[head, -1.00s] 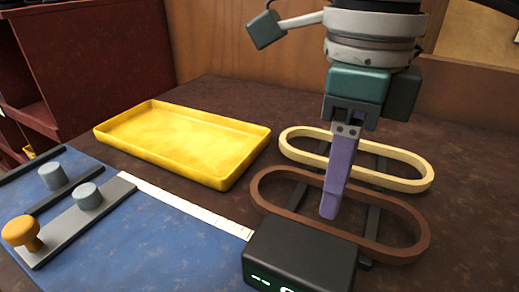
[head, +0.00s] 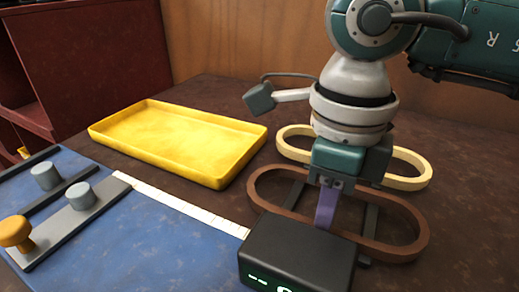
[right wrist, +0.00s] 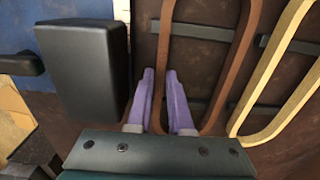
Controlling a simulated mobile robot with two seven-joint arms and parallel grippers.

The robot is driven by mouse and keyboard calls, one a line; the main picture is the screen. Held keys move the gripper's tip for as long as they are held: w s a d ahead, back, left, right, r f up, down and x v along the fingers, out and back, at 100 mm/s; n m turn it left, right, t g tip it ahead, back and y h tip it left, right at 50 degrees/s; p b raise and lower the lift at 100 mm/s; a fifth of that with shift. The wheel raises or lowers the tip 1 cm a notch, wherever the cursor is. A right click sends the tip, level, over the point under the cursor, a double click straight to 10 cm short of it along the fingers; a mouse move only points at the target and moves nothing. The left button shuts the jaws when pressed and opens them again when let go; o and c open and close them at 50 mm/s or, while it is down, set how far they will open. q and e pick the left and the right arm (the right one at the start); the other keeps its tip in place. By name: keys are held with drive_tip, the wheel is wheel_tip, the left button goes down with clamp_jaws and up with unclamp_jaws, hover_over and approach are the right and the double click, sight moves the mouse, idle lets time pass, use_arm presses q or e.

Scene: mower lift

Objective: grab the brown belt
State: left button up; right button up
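The brown belt (head: 421,238) is a flat closed loop standing on edge around dark supports, near the front right of the table in the head view. It also shows in the right wrist view (right wrist: 239,60). My right gripper (head: 325,222) has purple fingers pointing down at the belt's near strand. In the right wrist view, the fingers (right wrist: 161,85) are apart, with one strand of the brown belt running between them. I cannot see clear contact. The black box hides part of the fingertips in the head view. My left gripper is not in view.
A cream belt (head: 415,165) lies just behind the brown one. A black box with a green display (head: 297,250) stands close in front of the fingers. A yellow tray (head: 180,140) is at the left, beyond a blue mat (head: 130,240) with pegs. Dark table lies bare between tray and belts.

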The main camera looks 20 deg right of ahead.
clamp_jaws()
drive_tip(key=shift+r, duration=0.1)
idle(0.3)
